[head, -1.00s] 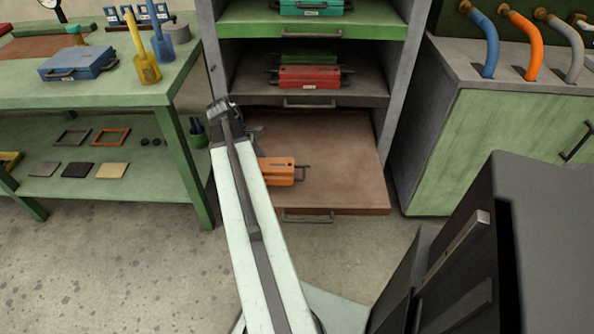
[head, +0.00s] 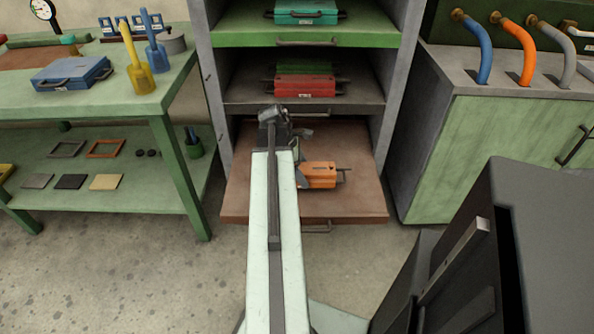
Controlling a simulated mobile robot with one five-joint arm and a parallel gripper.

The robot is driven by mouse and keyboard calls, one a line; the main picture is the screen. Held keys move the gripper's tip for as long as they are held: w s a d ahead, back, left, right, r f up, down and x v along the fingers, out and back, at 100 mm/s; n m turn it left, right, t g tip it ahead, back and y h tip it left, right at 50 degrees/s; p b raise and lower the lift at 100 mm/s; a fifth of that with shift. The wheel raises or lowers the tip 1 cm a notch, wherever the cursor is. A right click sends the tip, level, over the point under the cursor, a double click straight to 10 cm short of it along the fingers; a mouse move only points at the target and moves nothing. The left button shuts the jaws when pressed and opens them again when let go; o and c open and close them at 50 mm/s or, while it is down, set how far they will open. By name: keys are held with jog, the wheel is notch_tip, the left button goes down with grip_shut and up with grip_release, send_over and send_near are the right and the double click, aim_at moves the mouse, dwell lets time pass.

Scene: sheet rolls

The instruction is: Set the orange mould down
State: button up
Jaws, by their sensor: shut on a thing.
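The orange mould (head: 319,173) is a flat block with dark handles at its ends, over the lowest pulled-out shelf (head: 357,205) of the rack. My gripper (head: 302,178) is shut on the mould at its left side. My arm hides most of the gripper and the mould's left end. I cannot tell whether the mould's underside touches the brown shelf surface or hangs just above it.
Red (head: 306,86) and green (head: 308,69) moulds lie on the middle shelf above, and a teal mould (head: 305,12) on the top one. The brown shelf is clear right of the mould. A green bench (head: 180,160) stands left, a hose cabinet (head: 490,150) right.

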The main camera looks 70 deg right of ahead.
jog(key=shift+f+b, duration=1.9)
jog(key=o, duration=2)
jog(key=shift+o, duration=0.2)
jog(key=shift+r, duration=0.1)
jog(key=p+v, duration=1.1)
jog(key=shift+r, duration=0.4)
jog(key=shift+w+a+r+p, duration=0.1)
jog(key=shift+w+r+p, duration=0.1)
jog(key=shift+r+p, duration=0.1)
jog(key=shift+f, duration=0.15)
